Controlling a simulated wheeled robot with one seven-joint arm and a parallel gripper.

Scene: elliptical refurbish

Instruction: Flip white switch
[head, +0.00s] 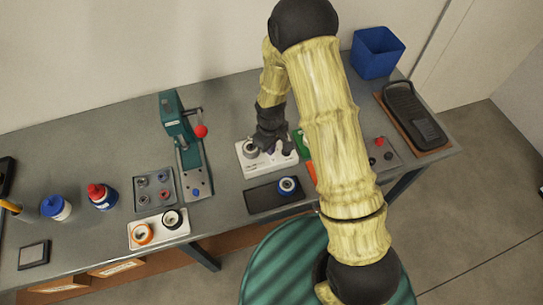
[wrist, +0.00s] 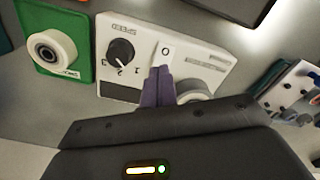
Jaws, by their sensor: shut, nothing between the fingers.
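The white switch (wrist: 167,50), marked "O", sits on a white panel (wrist: 210,54) beside a black dial (wrist: 120,51) in the wrist view. My gripper (wrist: 160,72) is shut and empty. Its purple fingertips are at the lower edge of the switch and hide part of it. I cannot tell whether they touch it. In the head view the white panel (head: 246,168) lies on the bench. My gripper (head: 272,150) is over it there and hides the switch.
A green block with a white roller (wrist: 50,48) is next to the panel. A dark tray (head: 262,198) lies in front of the panel. A teal press (head: 178,135) with a red knob stands to its left. A blue bin (head: 376,52) is at the back right.

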